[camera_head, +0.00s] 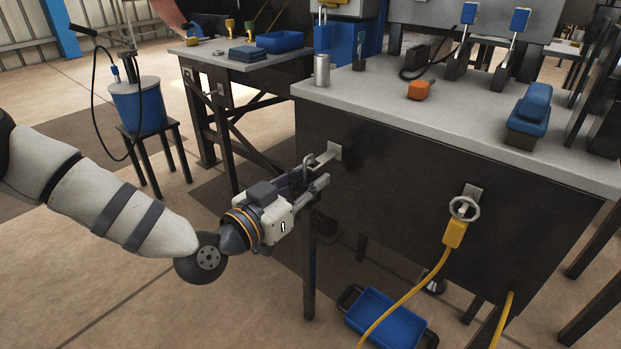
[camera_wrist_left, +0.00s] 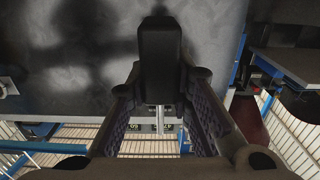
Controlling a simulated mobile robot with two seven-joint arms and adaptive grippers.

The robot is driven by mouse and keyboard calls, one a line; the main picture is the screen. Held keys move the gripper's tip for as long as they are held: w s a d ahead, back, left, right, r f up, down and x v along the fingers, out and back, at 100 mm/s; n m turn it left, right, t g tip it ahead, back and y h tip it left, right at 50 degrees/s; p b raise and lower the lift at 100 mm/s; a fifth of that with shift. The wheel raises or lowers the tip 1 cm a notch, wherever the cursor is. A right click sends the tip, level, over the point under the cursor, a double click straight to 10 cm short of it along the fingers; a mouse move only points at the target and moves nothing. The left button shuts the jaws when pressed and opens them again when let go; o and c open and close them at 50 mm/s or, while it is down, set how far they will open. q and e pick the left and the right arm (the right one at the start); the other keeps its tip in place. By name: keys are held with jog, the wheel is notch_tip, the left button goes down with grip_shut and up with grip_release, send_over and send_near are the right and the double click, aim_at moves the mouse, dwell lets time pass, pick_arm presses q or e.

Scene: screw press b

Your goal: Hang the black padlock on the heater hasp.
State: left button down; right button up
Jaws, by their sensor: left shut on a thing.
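My left gripper (camera_head: 310,185) is shut close to the front panel of the bench. In the left wrist view, the gripper (camera_wrist_left: 163,100) has its finger pads on either side of the black padlock (camera_wrist_left: 160,58). The padlock's dark body is between the fingertips, with pale metal bars, apparently its shackle, below it in that view. In the head view the fingers largely hide the padlock. A metal plate with a projecting bar, apparently the heater hasp (camera_head: 335,151), is on the panel just beyond the fingertips. I cannot tell whether the shackle passes through it. My right gripper is out of view.
A handwheel (camera_head: 464,208) with a yellow connector (camera_head: 454,234) and cable is farther right on the panel. A blue tray (camera_head: 385,322) is on the floor below. The bench top (camera_head: 455,105) holds an orange item and a blue-black tool. A blue bucket (camera_head: 138,105) stands left.

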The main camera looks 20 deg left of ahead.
aim_at(301, 186)
pick_arm(q)
jog(key=shift+s, duration=0.15)
jog(key=shift+p+v, duration=0.85)
jog(key=shift+v, duration=0.4)
jog(key=shift+p+v, duration=0.65)
jog(key=shift+v, duration=0.25)
jog(key=shift+s+a+r+p, duration=0.15)
jog(key=shift+s+a+p, duration=0.15)
jog(key=shift+s, duration=0.35)
